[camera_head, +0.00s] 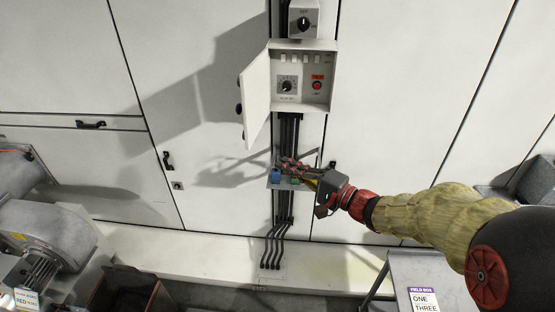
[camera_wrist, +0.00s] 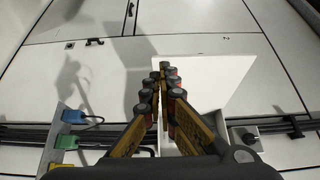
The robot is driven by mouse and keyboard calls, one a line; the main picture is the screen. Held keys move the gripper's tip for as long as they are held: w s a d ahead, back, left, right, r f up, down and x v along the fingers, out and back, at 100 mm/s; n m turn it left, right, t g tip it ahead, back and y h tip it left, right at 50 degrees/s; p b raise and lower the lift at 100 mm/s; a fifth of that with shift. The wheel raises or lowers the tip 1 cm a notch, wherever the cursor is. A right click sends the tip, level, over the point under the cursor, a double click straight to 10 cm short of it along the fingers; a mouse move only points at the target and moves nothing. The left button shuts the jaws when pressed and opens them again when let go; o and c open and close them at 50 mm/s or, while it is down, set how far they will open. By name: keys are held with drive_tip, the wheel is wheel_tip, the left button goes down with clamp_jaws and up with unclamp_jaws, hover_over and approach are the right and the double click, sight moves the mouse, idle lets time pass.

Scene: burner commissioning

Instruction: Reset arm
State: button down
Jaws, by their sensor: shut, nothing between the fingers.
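My arm reaches in from the right in the head view. My gripper (camera_head: 292,166) is in front of the wall, just below the open control box (camera_head: 318,98). In the wrist view my gripper (camera_wrist: 164,88) has its fingers together with nothing between them. The box's white door (camera_wrist: 220,78) lies beyond the fingertips there and is partly hidden by them. The door (camera_head: 255,100) hangs open to the left in the head view. Inside the box are a dial (camera_head: 288,86) and a red button (camera_head: 317,86).
A small shelf with a blue connector (camera_head: 276,177) and a green connector (camera_wrist: 66,142) is close by my gripper. Black cables (camera_head: 284,210) run down the wall. A switch box (camera_head: 303,20) is above. A motor (camera_head: 45,240) stands lower left; a labelled stand (camera_head: 405,268) stands lower right.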

drive_tip(key=s+d+f+n+g+h+b, duration=0.1)
drive_tip(key=s+f+g+h, duration=0.2)
drive_tip(key=s+f+g, duration=0.5)
drive_tip(key=s+d+f+n+g+h, duration=0.1)
drive_tip(key=s+d+f+h, duration=0.3)
drive_tip(key=s, duration=0.9)
drive_tip(key=s+d+f+n+h+b, duration=0.25)
drive_tip(key=s+d+h, duration=0.3)
drive_tip(key=d, duration=0.35)
drive_tip(key=s+d+r+n+t+h+b, duration=0.2)
drive_tip(key=s+d+r+t, duration=0.1)
drive_tip(key=d+r, duration=0.3)
drive_tip(key=shift+s+d+r+t, duration=0.25)
drive_tip(key=shift+r+t, duration=0.2)
drive_tip(key=shift+t, duration=0.15)
